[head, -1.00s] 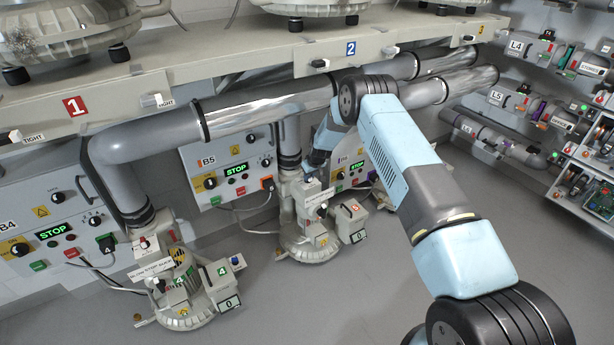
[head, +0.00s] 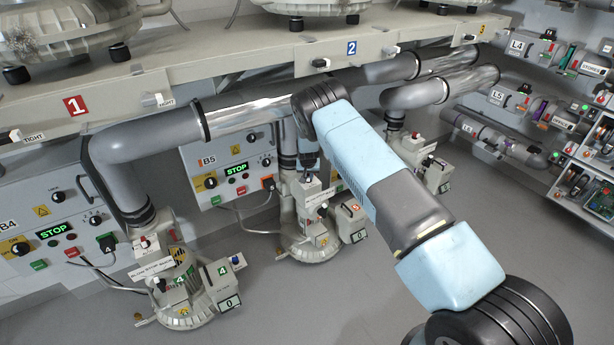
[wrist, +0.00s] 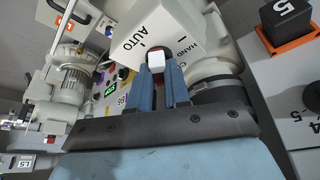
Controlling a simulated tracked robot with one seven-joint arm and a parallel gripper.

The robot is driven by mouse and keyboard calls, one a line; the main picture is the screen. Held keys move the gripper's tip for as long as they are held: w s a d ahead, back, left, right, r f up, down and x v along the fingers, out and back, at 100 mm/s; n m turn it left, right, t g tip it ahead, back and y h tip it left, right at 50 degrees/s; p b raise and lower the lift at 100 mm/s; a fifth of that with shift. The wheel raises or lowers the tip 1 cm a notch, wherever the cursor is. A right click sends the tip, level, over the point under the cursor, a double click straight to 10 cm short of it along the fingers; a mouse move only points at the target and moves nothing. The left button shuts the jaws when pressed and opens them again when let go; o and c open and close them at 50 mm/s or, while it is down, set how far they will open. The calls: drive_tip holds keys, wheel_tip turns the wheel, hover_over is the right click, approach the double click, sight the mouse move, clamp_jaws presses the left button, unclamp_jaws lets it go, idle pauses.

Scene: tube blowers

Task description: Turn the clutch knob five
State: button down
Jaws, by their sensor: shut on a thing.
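The clutch knob (wrist: 155,58) shows as a small white block with some red behind it. It sits at a pale housing (wrist: 135,32) lettered AUTO and HAND, with a third word partly hidden. In the wrist view, my gripper (wrist: 157,70) has its two blue fingers shut on the knob, one on each side. The fingers hide the knob's lower part. In the head view, blower five (head: 312,240) stands at the centre below panel B5 (head: 225,168). My arm reaches over to its top; the knob and fingertips are too small to tell there.
Blower four (head: 185,290) stands to the left on the floor. Grey pipes (head: 150,135) run under the shelf close to my arm. A black plug marked 5 (wrist: 286,22) is at the wrist view's upper right. Another blower (head: 425,165) stands behind.

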drive_tip(key=m, duration=0.2)
drive_tip(key=m+h, duration=0.2)
drive_tip(key=m, duration=0.1)
drive_tip(key=shift+s+a+f+m+g, duration=0.2)
drive_tip(key=shift+a+m+g, duration=0.1)
drive_tip(key=shift+a+g, duration=0.1)
drive_tip(key=m, duration=0.1)
drive_tip(key=m+g+h, duration=0.1)
drive_tip(key=m, duration=0.3)
drive_tip(key=shift+w+a+h, duration=0.1)
drive_tip(key=shift+w+h, duration=0.15)
drive_tip(key=shift+h, duration=0.05)
drive_tip(key=shift+m, duration=0.4)
drive_tip(key=c, duration=1.1)
unclamp_jaws()
drive_tip(key=shift+w+r, duration=0.1)
